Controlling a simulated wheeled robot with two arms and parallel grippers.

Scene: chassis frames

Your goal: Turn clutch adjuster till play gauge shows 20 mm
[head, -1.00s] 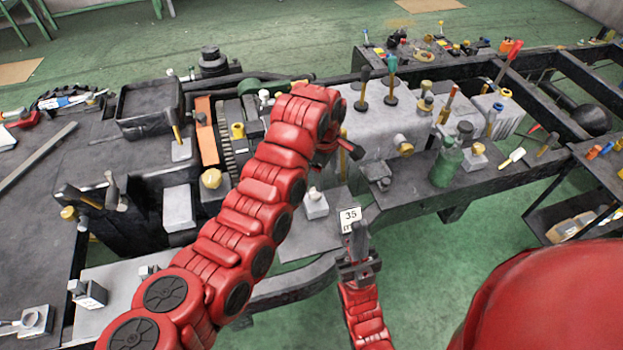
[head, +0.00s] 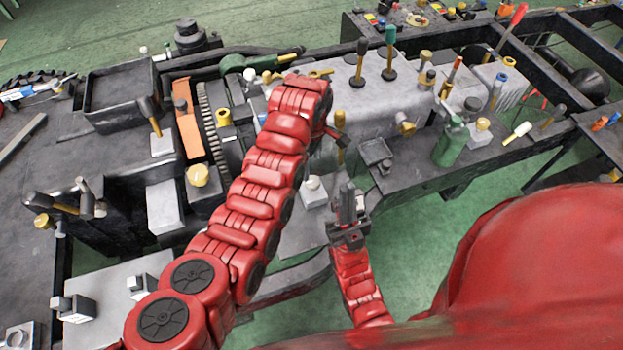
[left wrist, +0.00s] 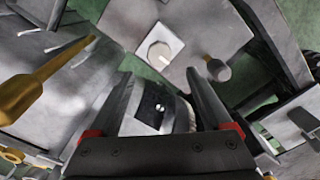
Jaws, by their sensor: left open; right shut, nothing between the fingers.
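A small pale block with a round knob (head: 314,188), possibly the clutch adjuster, sits on a grey plate beside the chassis. A similar white square with a round knob (left wrist: 160,53) shows ahead of the fingers in the left wrist view. My left gripper (left wrist: 165,92) is open, with nothing held between its fingers. In the head view its arm reaches over the plate and the jaws are mostly hidden behind the wrist. My right gripper (head: 347,205) is shut and empty, pointing up just right of the pale block. The play gauge's number cannot be read now.
The engine block (head: 365,85) with dark and green-handled levers stands behind my left wrist. A green bottle (head: 451,145) stands on the dark ledge to the right. A yellow knob (head: 198,175) and an orange block (head: 187,132) lie left of my arm. Green floor shows below the ledge.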

